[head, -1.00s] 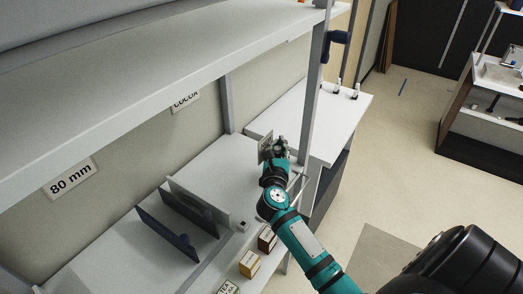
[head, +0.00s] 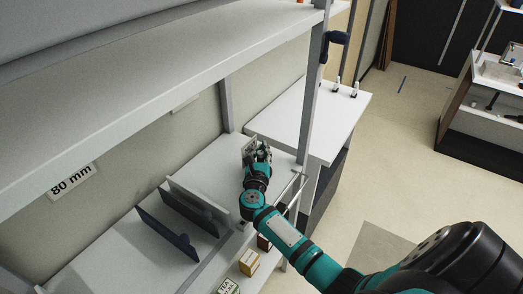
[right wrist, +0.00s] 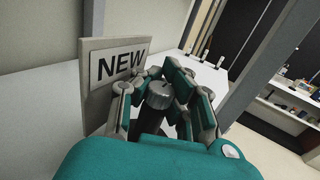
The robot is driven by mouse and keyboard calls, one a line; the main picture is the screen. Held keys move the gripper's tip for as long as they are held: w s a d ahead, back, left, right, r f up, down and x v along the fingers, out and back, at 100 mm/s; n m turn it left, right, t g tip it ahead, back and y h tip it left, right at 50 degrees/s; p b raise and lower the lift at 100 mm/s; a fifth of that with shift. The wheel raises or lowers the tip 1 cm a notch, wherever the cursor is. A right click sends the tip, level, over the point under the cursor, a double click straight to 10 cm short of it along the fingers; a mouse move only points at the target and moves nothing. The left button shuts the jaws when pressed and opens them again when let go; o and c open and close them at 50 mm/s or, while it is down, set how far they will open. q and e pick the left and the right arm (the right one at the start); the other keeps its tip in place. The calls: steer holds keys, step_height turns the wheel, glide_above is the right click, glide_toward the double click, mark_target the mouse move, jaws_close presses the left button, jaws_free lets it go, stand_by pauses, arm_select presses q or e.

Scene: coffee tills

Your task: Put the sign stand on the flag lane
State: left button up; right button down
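The sign stand (head: 249,149) is a small pale plate held upright above the far right part of the white lower shelf. In the right wrist view its plate (right wrist: 104,70) reads "NEW" and stands at the left of the fingers. My right gripper (head: 263,153) is around a grey round piece (right wrist: 159,95) beside the plate, and the sign stand moves with it. The fingers in the right wrist view (right wrist: 155,90) hide the stand's lower part. I cannot tell whether it touches the shelf. No flag lane marking is readable. My left gripper is not in view.
The lower shelf (head: 110,250) has dark blue dividers (head: 166,235) at left. A metal post (head: 312,90) and the upper shelf (head: 150,80) are close by. A white counter (head: 330,115) stands beyond.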

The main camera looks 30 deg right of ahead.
steer(key=c, duration=1.5)
jaws_free()
steer(key=shift+f, duration=0.1)
steer(key=shift+r+p, duration=0.25)
steer(key=shift+p, duration=0.1)
steer(key=b+v, duration=0.3)
steer(key=v, duration=0.8)
steer(key=shift+s+a+f, duration=0.15)
steer(key=shift+s, duration=0.05)
steer(key=shift+s+a, duration=0.15)
steer(key=shift+s, duration=0.1)
